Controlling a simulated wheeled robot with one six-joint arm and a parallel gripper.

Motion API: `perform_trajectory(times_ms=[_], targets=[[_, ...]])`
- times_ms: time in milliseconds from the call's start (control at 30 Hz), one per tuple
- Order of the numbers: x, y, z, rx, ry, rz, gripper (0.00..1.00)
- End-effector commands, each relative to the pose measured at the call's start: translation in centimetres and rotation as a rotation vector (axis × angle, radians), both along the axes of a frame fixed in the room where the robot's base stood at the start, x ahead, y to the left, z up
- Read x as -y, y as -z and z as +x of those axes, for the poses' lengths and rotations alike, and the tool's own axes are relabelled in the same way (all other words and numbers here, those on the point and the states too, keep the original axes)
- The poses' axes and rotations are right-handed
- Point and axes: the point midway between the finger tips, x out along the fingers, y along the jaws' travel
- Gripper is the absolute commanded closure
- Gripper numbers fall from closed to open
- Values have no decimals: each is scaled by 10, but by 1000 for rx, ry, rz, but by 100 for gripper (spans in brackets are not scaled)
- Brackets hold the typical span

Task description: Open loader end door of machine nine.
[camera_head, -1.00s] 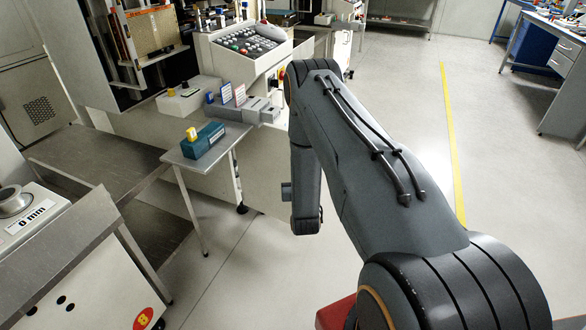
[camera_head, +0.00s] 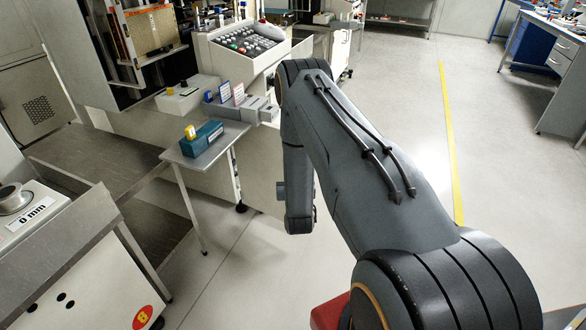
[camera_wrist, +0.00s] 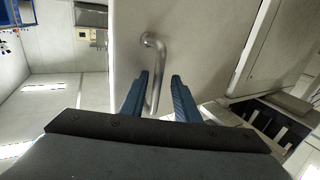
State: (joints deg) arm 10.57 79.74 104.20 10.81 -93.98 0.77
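In the wrist view a bent metal bar handle (camera_wrist: 161,62) stands out from a pale flat panel (camera_wrist: 205,45), apparently the door. My gripper (camera_wrist: 158,80) is open, with its two blue fingers pointing at this panel. The lower part of the handle shows between the fingers, closer to the left one. I cannot tell whether either finger touches it. In the head view my arm hides the gripper and the handle. No number nine is readable in either view.
In the head view a pale machine with a button panel (camera_head: 240,45) stands left of my arm. A small side table (camera_head: 172,158) carries a teal box (camera_head: 202,139). Another machine with a steel top is at lower left. Open floor (camera_head: 400,80) lies to the right, with a yellow line.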

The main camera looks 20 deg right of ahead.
Motion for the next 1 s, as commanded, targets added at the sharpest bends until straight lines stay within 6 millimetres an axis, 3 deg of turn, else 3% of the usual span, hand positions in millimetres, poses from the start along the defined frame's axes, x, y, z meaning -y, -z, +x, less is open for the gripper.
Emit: perform_trajectory(times_ms=[500, 1000], targets=[[-25, 1, -64, -2, -1, 1, 71], [-27, 0, -70, 0, 0, 0, 71]])
